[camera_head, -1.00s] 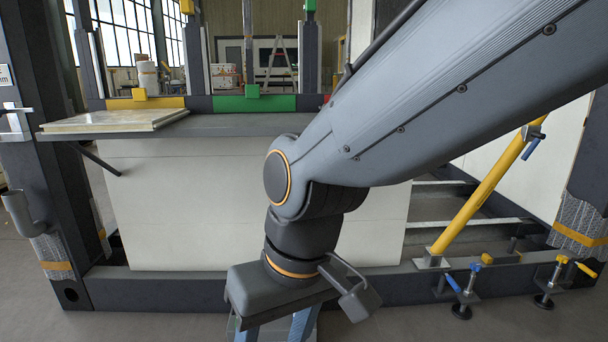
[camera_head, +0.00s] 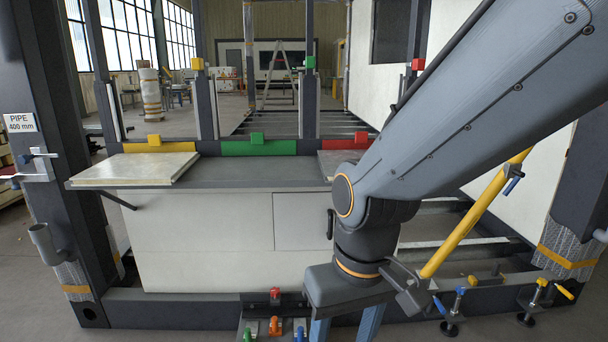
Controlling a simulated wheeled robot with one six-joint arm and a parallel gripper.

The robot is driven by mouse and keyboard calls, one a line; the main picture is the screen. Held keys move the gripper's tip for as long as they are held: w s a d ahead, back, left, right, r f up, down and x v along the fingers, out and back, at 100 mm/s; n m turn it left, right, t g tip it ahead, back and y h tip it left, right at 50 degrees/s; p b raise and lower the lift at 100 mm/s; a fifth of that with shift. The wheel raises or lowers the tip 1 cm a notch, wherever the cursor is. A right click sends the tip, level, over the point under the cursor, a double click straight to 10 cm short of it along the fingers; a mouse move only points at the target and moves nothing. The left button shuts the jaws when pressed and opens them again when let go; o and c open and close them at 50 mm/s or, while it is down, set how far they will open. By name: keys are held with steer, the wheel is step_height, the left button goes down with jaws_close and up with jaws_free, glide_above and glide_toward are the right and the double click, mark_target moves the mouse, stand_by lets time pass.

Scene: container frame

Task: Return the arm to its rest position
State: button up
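My arm comes in from the upper right and bends down at a joint with an orange ring. It ends in my gripper (camera_head: 343,330) at the bottom, right of centre. Its two blue fingers point down and stand apart, with nothing visible between them. The fingertips are cut off by the lower edge of the picture. The gripper is in front of the white panel (camera_head: 205,240) under the shelf and hides part of it.
A grey shelf (camera_head: 235,182) carries a pale board (camera_head: 135,170) at its left. Yellow, green and red blocks line its back. A slanted yellow pipe (camera_head: 470,220) and several clamps (camera_head: 453,310) are at right. A rack with coloured handles (camera_head: 275,327) is left of my gripper.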

steer(key=s+d+r+m+p, duration=0.1)
steer(key=d+r+m+p, duration=0.1)
steer(key=d+r+p, duration=0.4)
steer(key=s+d+r+m+h+p, duration=0.1)
steer(key=d+r+p, duration=0.6)
steer(key=r+p, duration=0.4)
steer(key=shift+s+d+m+p, duration=0.15)
steer(key=shift+d+m+p, duration=0.2)
steer(key=shift+p, duration=1.8)
stand_by(0.4)
